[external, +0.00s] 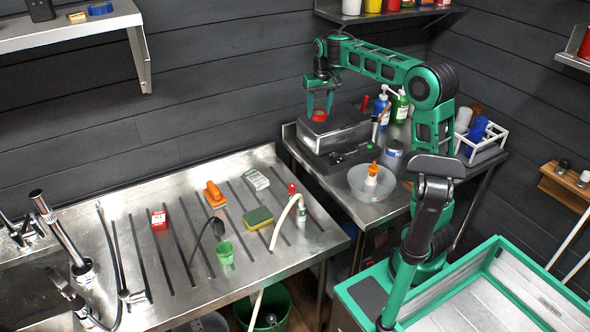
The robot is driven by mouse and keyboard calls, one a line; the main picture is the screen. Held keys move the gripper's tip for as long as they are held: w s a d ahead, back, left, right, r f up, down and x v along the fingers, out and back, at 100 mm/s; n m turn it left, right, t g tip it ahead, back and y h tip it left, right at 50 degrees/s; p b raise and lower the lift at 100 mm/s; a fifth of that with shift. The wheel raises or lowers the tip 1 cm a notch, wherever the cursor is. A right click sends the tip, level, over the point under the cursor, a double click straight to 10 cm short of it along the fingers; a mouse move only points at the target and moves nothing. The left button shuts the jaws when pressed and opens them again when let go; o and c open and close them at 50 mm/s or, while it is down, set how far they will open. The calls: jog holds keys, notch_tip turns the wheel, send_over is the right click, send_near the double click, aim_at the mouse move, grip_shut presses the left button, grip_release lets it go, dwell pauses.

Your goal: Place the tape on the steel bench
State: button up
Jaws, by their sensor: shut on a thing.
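The tape, a small red ring (319,116), is between the fingertips of my gripper (320,110), which is shut on it. The fingers point down over a grey steel box (347,133) at the back of the right-hand steel bench (374,211). I cannot tell whether the tape touches the top of the box or is just above it. Another steel surface, a ribbed sink bench (182,277), stands to the left.
A clear bowl (358,188) with an orange-topped bottle stands in front of the box. Blue (381,105) and green (400,107) bottles and a white rack (484,151) stand to its right. The ribbed bench holds scattered items, including a sponge (258,218) and green cup (225,253).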

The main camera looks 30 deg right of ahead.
jog(key=s+d+m, duration=0.2)
jog(key=s+d, duration=0.3)
jog(key=d, duration=0.4)
jog(key=s+d+f+m, duration=0.1)
jog(key=s+d+m, duration=0.3)
jog(key=d, duration=0.6)
jog(key=s+d+m, duration=0.1)
jog(key=s+d, duration=0.5)
jog(key=d, duration=0.3)
notch_tip(320, 180, down, 8)
jog(key=d, duration=0.1)
jog(key=shift+g+h, duration=0.3)
jog(key=shift+h, duration=0.1)
jog(key=d+f, duration=0.2)
jog(key=d, duration=0.1)
jog(key=d+f, duration=0.2)
jog(key=d, duration=0.2)
jog(key=d+f, duration=0.2)
jog(key=d, duration=0.2)
jog(key=shift+s+d+f, duration=0.15)
jog(key=shift+f, duration=0.25)
jog(key=shift+d+f, duration=0.1)
jog(key=shift+f, duration=1.95)
jog(key=o, duration=1.1)
jog(key=shift+f, duration=0.1)
